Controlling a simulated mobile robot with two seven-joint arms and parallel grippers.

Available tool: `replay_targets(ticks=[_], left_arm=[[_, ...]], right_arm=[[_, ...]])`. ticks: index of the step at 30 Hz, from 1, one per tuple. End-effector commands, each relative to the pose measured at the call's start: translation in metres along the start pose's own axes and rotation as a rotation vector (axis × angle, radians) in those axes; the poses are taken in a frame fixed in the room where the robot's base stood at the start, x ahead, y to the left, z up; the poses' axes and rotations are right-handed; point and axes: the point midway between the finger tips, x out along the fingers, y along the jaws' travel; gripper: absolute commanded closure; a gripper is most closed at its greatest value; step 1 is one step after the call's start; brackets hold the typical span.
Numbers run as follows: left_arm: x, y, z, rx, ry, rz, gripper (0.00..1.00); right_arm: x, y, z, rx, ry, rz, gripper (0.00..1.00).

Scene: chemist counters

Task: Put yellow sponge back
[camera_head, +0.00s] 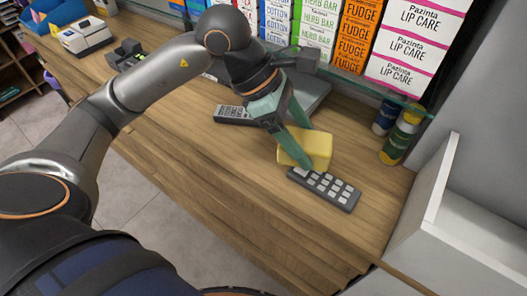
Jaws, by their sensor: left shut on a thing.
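The yellow sponge (318,150) is a block at the right part of the wooden counter (190,120), just behind a dark remote with pale buttons. My left gripper (304,150) comes down from above and is shut on the sponge, with its greenish fingers at the sponge. I cannot tell whether the sponge still touches the counter. My right gripper is not in view.
The remote (324,189) lies directly in front of the sponge. Another remote (234,115) lies behind my left gripper. Bottles (401,138) stand at the right, under shelved boxes (416,40). A white open unit (424,205) borders the right end. The counter's left middle is clear.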

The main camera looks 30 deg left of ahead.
Motion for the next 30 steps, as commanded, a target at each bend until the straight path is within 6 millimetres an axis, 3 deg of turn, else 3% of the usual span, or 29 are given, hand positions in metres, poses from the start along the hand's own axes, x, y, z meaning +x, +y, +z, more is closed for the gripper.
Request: replay_targets(ticks=[11,16,26,30], left_arm=[[-0.009,0.052,-0.080,-0.013,0.005,0.001,1.00],[0.005,0.068,-0.114,-0.009,0.002,-0.001,1.00],[0.018,0.082,-0.144,-0.005,0.001,0.001,1.00],[0.034,0.082,-0.156,-0.005,0.000,-0.002,1.00]], right_arm=[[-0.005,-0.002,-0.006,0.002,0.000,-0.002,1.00],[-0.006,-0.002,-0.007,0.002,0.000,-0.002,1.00],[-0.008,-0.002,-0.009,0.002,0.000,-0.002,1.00],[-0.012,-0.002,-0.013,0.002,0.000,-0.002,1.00]])
